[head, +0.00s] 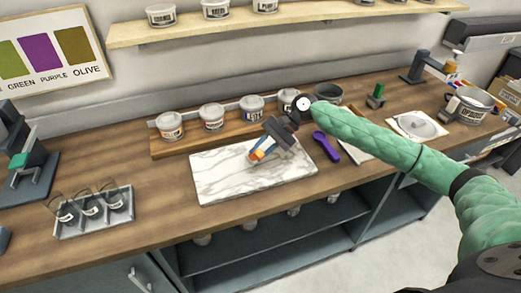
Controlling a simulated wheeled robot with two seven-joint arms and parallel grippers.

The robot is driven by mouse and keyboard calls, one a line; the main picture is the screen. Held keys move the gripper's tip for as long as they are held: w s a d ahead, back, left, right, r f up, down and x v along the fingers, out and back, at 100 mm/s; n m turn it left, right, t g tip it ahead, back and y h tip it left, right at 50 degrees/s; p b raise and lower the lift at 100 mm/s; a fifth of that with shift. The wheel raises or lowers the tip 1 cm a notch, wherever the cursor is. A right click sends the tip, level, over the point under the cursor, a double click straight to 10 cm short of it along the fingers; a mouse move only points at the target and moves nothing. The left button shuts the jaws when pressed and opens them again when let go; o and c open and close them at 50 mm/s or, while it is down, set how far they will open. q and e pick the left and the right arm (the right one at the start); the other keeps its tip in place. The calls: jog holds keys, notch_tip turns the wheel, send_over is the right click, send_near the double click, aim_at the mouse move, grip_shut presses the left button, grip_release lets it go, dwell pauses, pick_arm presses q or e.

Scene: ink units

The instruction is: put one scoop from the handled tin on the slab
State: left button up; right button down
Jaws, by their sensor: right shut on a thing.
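The pale marbled slab (225,178) lies on the wooden counter, with no ink visible on its bare part. My right gripper (259,151) is over the slab, pointing down and left. It is shut on a small orange thing (257,155), too small to identify; whether this touches the slab I cannot tell. A tin with a side handle (473,104) stands at the far right of the counter. A purple scoop-like tool (326,147) lies right of the slab. My left gripper is not in view.
Several labelled tins (213,116) stand on a wooden rack behind the slab; my arm partly covers the right end. A tray of small cups (93,212) is at left. A white sheet with a round disc (417,125) lies near the handled tin.

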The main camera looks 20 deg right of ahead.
jog(key=p, duration=0.3)
jog(key=shift+f, duration=0.1)
dwell(4.4)
notch_tip(320, 180, up, 5)
jog(key=p, duration=0.5)
dwell(0.6)
